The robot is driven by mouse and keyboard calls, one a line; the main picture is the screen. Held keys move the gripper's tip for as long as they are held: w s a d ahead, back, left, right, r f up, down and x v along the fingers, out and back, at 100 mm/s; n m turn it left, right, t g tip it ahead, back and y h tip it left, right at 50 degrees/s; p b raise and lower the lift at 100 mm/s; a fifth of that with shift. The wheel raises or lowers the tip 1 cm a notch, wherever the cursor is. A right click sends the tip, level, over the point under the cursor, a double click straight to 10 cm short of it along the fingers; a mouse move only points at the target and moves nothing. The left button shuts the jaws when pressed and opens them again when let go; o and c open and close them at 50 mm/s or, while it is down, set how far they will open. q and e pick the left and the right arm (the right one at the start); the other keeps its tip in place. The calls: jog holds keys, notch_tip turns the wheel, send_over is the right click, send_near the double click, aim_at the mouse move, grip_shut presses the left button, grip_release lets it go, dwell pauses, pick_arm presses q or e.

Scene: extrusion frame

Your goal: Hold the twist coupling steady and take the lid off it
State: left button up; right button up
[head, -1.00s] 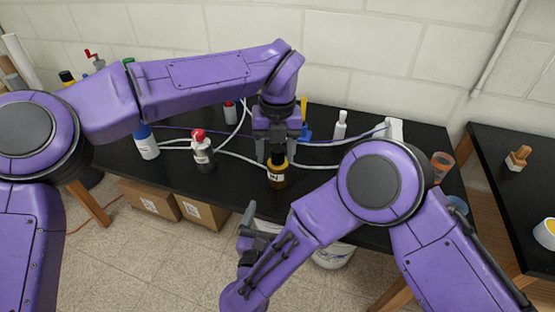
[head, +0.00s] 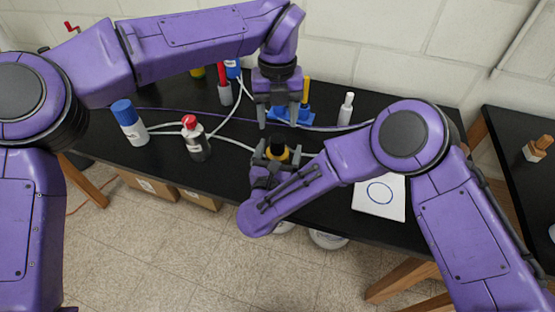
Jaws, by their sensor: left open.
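The twist coupling (head: 278,154), a small upright piece with a black top and a yellow-amber body, stands near the front edge of the black table. My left gripper (head: 279,122) points down above and slightly behind it. Its two fingers are apart with nothing between them. My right gripper (head: 277,158) reaches in from the front, with one finger on each side of the coupling. Whether these fingers touch it is not clear. The coupling's lower part is hidden by the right gripper.
A red-capped bottle (head: 196,140) and a blue-capped white bottle (head: 130,123) stand to the left. A blue object (head: 291,114) and a white bottle (head: 346,109) stand behind. A white square with a blue ring (head: 381,196) lies to the right. Cables cross the table.

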aim_at(278, 138)
pick_arm(q)
jog(key=shift+s+r, duration=0.1)
jog(key=shift+s, duration=0.15)
pick_arm(e)
jog(key=shift+r, duration=0.15)
pick_arm(q)
jog(key=shift+w, duration=0.15)
pick_arm(e)
jog(key=shift+w, duration=0.1)
jog(key=c, duration=1.3)
pick_arm(q)
jog(key=shift+c, duration=0.9)
pick_arm(e)
grip_shut()
pick_arm(q)
jog(key=m, duration=2.2)
jog(key=shift+m, duration=0.3)
notch_tip(278, 138, down, 8)
jog(key=shift+f, duration=0.1)
